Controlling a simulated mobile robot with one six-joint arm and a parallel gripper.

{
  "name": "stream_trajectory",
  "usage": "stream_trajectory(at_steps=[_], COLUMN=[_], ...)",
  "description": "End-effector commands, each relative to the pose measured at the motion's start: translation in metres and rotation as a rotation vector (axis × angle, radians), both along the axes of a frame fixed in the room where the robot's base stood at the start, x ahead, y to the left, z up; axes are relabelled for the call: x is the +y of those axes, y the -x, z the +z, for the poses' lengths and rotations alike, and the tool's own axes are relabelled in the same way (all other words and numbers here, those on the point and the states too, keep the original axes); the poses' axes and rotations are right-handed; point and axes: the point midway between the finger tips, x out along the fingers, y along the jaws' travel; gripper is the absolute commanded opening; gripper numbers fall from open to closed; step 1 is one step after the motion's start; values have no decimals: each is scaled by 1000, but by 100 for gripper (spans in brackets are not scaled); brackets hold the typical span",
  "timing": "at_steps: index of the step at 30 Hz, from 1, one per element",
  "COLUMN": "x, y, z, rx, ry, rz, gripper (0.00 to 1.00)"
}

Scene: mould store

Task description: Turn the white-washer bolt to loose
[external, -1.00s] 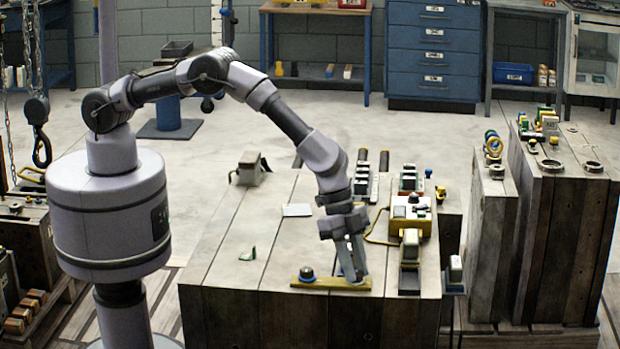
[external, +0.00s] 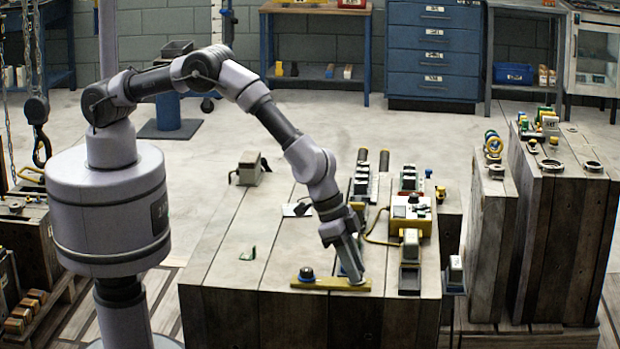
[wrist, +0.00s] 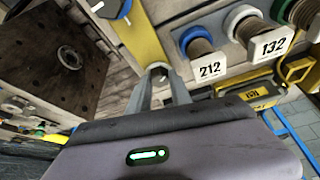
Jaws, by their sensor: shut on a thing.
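A yellow plate (external: 331,284) lies near the front edge of the wooden crate top. It also shows in the wrist view (wrist: 140,38). The white-washer bolt (wrist: 157,68) stands at one end of the plate, and a pale rim shows at its head. My gripper (external: 356,277) points down over the plate's right end, its fingers shut on this bolt from both sides. The fingers hide much of it, and I cannot read its turn position. A second bolt (external: 306,272), with a blue ring, stands at the plate's left end, apart from my gripper.
A yellow-topped box (external: 411,212) with a cable and a small block on a stand (external: 410,248) are right of my gripper. In the wrist view, spools with tags 212 (wrist: 209,69) and 132 (wrist: 271,45) are close by.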

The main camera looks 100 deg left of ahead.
Motion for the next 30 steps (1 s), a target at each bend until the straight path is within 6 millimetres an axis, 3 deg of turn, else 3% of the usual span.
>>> stream_trajectory(at_steps=[30], x=[-6], y=[-1], z=[-4], rx=[2], ry=[0], rz=[924], gripper=[0])
